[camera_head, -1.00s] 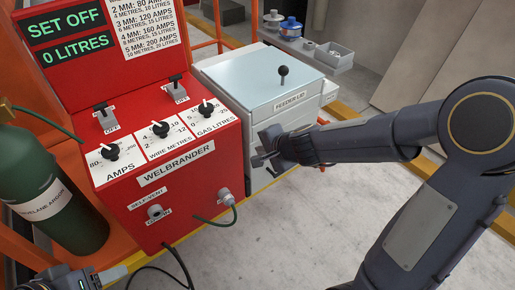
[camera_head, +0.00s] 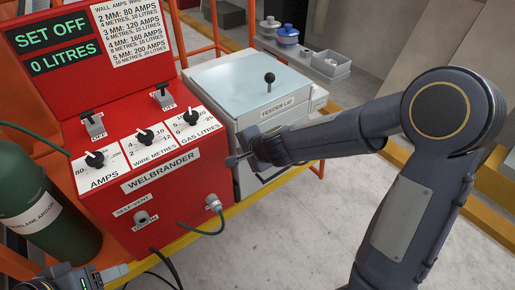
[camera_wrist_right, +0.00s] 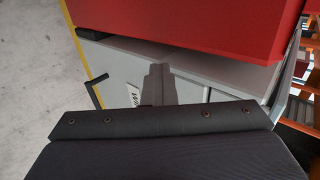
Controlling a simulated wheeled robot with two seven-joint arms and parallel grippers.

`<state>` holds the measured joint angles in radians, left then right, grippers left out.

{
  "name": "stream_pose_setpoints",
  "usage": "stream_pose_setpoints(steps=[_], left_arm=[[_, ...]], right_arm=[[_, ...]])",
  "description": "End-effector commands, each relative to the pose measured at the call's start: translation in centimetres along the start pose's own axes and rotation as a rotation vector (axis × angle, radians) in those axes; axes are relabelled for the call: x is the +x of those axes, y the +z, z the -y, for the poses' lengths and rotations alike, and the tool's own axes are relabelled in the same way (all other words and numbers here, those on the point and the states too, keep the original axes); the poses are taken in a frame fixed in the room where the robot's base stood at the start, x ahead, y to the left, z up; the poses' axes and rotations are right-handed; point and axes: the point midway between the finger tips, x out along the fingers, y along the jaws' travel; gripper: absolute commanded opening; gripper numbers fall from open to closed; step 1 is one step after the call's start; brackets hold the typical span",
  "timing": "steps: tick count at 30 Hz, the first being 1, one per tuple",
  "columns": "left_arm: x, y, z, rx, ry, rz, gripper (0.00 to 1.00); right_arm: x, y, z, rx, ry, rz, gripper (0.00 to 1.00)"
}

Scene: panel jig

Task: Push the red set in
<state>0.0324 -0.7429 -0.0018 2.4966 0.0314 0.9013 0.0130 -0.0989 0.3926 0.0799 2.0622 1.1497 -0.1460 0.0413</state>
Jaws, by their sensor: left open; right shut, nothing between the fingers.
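The red set (camera_head: 175,199), labelled WELBRANDER, has a sloped panel with three dials and an upright back that reads SET OFF and 0 LITRES. It stands beside the grey feeder cabinet. My right gripper (camera_head: 231,160) is shut and empty at the set's right front edge, in front of the cabinet. In the right wrist view its fingers (camera_wrist_right: 155,76) overlap the cabinet front, and the red set (camera_wrist_right: 190,25) fills the top. I cannot tell whether they touch the set. My left gripper (camera_head: 112,272) is open at the bottom left, partly cut off, below the set's front.
The feeder cabinet (camera_head: 247,90) has a knobbed lid. A green gas bottle (camera_head: 35,190) stands left. A hose runs from the set's front socket (camera_head: 213,202). A yellow edge (camera_head: 240,207) runs below the set and cabinet. Grey floor (camera_head: 290,235) lies open in front.

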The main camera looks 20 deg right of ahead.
Motion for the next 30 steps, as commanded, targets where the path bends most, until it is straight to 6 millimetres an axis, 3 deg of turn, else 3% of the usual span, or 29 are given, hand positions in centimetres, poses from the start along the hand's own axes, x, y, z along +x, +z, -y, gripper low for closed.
stream_pose_setpoints(steps=[1, 15, 30], left_arm=[[-0.3, -0.2, -0.2, 0.0, 0.0, 0.0, 0.55], [-2.9, -1.5, -1.3, 0.0, 0.0, 0.0, 0.55], [-2.8, -1.4, -1.3, 0.0, 0.0, 0.0, 0.55]], right_arm=[[0.5, 0.2, 1.0, -0.002, -0.007, -0.006, 0.0], [5.0, 0.1, 5.1, 0.0, -0.006, -0.01, 0.0], [5.3, 0.0, 5.2, 0.0, -0.009, -0.011, 0.0]])
